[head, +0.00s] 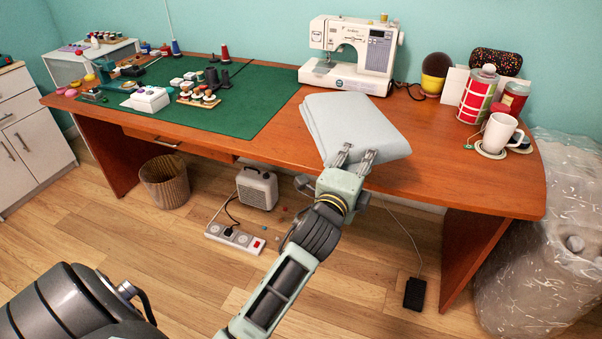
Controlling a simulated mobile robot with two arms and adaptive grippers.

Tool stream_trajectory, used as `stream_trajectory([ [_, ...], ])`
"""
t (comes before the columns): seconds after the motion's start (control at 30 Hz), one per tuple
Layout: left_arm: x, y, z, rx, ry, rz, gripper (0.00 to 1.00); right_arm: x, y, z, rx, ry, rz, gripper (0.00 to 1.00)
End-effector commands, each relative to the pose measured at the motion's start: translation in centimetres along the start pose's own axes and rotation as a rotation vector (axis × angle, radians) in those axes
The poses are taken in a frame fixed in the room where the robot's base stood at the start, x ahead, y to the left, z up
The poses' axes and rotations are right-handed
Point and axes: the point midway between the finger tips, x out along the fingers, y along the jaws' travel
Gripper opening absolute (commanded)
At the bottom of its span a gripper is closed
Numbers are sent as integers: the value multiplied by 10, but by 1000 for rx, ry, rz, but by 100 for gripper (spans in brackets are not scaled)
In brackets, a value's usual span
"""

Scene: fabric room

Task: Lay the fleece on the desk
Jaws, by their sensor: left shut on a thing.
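The fleece (345,120) is a folded light grey-blue cloth in the head view. It shows over the front middle of the brown wooden desk (440,145), in front of the sewing machine. My left gripper (355,158) is shut on the fleece at its near edge, close to the desk's front edge. Whether the fleece rests on the desk or is held just above it, I cannot tell. My right gripper is not in view.
A green cutting mat (255,100) with spools and small items covers the desk's left part. A white sewing machine (350,55) stands behind the fleece. A mug (498,133) and tins (478,95) stand at the right. Bare desk lies right of the fleece.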

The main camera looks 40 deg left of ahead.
Motion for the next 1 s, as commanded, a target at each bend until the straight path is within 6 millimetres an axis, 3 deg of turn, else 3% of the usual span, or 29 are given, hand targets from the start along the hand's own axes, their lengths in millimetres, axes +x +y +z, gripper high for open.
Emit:
stream_trajectory([
  [0.03, 16, 9, 5, -2, -18, -13, 0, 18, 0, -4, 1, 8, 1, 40],
  [0.2, 45, 3, 18, -11, -66, -14, 0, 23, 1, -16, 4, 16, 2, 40],
  [0.33, 53, 0, 25, -16, -82, -13, 0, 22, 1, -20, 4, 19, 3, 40],
  [0.47, 47, 10, 41, -15, -87, -8, 0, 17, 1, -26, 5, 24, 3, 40],
  [0.8, 13, 57, 106, -14, -85, -9, 0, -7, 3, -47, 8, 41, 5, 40],
  [1.0, 4, 68, 125, -16, -83, -12, 0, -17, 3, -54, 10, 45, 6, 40],
])
